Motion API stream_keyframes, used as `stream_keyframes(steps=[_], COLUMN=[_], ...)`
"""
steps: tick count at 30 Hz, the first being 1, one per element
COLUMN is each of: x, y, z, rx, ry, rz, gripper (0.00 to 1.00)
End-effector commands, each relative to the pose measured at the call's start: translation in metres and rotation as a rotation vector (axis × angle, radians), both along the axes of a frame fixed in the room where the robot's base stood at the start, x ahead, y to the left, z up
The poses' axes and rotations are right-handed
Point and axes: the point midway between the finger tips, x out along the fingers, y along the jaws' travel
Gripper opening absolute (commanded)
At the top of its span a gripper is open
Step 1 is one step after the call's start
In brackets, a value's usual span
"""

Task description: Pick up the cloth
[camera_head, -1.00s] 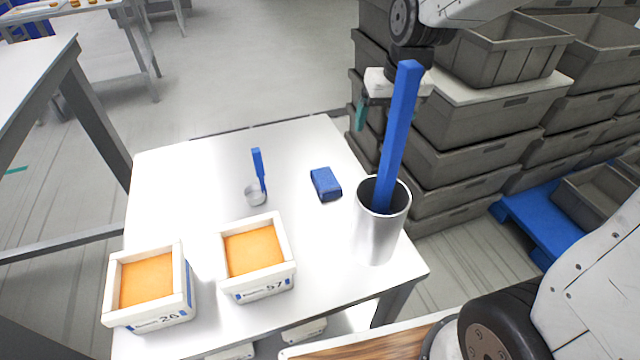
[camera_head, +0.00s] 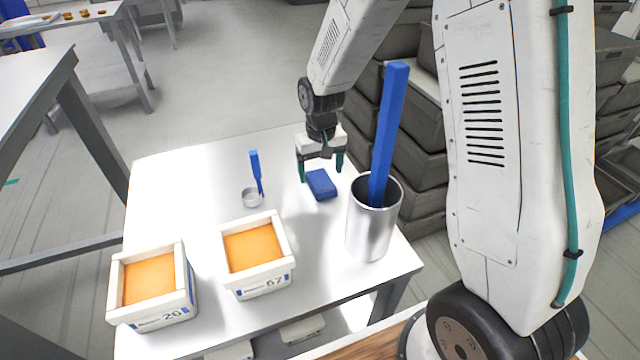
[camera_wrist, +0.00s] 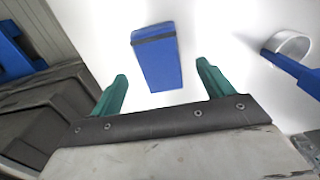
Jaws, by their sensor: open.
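The cloth is a folded blue block-like piece (camera_head: 321,185) lying on the white table (camera_head: 200,180), left of the metal cylinder. My gripper (camera_head: 320,172) is just behind and above it, with its two teal fingers apart and nothing between them. In the wrist view the cloth (camera_wrist: 157,62) lies on the white surface beyond the open fingertips (camera_wrist: 162,70), roughly centred between them. A dark band crosses the cloth near its far end. The cloth looks untouched by the fingers.
A tall metal cylinder (camera_head: 367,235) with a blue bar (camera_head: 388,130) upright in it stands close right of the cloth. A small cup (camera_head: 252,198) with a blue handle is to the left. Two white boxes with orange contents (camera_head: 255,248) (camera_head: 150,280) stand at the front. Grey crates (camera_head: 412,150) are stacked behind.

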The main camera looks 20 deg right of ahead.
Motion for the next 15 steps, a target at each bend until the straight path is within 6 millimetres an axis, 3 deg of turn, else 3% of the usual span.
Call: stream_keyframes(steps=[6,14,15], x=[0.000,0.000,0.000], y=[-0.001,0.000,0.000], z=[-0.029,-0.033,-0.033], rx=[0.000,0.000,0.000], ry=[0.002,0.000,0.000], rz=[0.000,0.000,0.000], gripper=[0.80,0.80,0.74])
